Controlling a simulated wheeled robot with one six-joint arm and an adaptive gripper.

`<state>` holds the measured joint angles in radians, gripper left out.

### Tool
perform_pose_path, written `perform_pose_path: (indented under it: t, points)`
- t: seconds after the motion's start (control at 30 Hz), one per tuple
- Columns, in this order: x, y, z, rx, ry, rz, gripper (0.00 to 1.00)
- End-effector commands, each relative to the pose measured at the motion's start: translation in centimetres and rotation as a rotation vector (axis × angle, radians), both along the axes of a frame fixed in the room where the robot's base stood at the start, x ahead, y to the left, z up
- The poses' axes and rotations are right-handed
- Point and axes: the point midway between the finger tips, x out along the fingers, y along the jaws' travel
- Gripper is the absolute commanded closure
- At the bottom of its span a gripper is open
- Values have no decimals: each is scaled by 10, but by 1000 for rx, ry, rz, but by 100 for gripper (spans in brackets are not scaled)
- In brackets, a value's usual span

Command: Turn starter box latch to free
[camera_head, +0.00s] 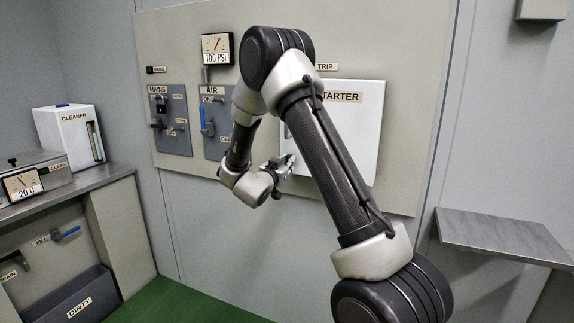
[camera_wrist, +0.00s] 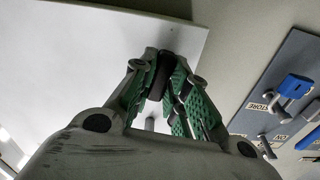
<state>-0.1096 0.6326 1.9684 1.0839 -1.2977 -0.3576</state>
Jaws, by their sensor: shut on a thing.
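The starter box (camera_head: 362,135) is a white box on the wall panel, marked STARTER and partly hidden behind my arm. Its white front also fills the upper left of the wrist view (camera_wrist: 90,50). My gripper (camera_head: 286,163) is at the lower left edge of the box. In the wrist view, my gripper (camera_wrist: 160,72) has its green-padded fingers closed on a dark, rounded part, which looks like the latch (camera_wrist: 157,80). The latch is mostly hidden by the fingers, and I cannot tell its turn angle. The box front looks closed.
Left of the box are the AIR panel (camera_head: 214,95) with a blue lever (camera_head: 206,122) and the MAINS panel (camera_head: 171,140). A gauge (camera_head: 217,48) sits above. A grey shelf (camera_head: 505,236) juts out at the right. A counter with a CLEANER box (camera_head: 70,140) stands at the left.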

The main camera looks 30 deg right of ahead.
Motion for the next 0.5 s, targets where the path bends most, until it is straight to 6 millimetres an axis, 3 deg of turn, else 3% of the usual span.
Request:
perform_pose_path:
  t: [0.5]
  points:
    - [0,0,-2,-78,107,0,100]
